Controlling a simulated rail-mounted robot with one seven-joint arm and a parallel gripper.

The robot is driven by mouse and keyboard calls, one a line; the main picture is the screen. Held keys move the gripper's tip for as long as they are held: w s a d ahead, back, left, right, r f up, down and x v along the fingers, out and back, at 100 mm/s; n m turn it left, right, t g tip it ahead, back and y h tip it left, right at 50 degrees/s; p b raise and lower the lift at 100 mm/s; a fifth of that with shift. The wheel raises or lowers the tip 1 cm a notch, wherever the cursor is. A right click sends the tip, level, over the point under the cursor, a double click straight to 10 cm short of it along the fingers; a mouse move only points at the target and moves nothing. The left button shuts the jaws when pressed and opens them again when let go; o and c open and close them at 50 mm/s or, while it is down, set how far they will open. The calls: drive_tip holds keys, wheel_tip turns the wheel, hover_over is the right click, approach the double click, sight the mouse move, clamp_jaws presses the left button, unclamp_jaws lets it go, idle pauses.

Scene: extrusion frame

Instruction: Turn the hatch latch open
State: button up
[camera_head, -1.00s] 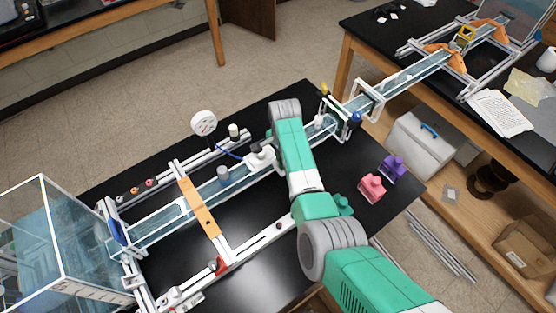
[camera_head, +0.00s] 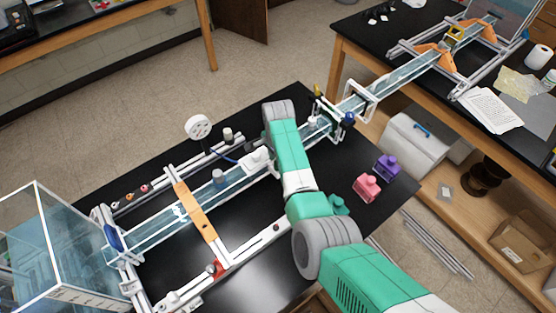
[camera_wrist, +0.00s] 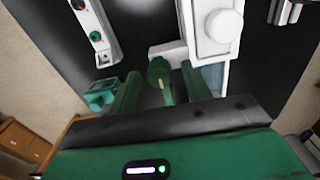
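In the wrist view, the two green fingers of my gripper (camera_wrist: 160,88) stand apart. A dark green rounded piece with a pale tip (camera_wrist: 160,72) shows between them, with a gap on each side. It may be the latch handle, but I cannot tell for sure, nor whether it touches a finger. A white block with a round white knob (camera_wrist: 222,26) lies just beyond the right finger. In the head view my own arm covers the gripper and the place under it, so no hatch latch can be made out there.
A teal block (camera_wrist: 103,92) stands left of the fingers. A white rail with coloured buttons (camera_wrist: 97,32) lies at upper left. A clear channel (camera_head: 160,233) crosses the black table.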

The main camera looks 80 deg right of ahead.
wheel_tip(320, 180, up, 8)
drive_tip(key=shift+f, duration=0.1)
idle(0.4)
idle(0.5)
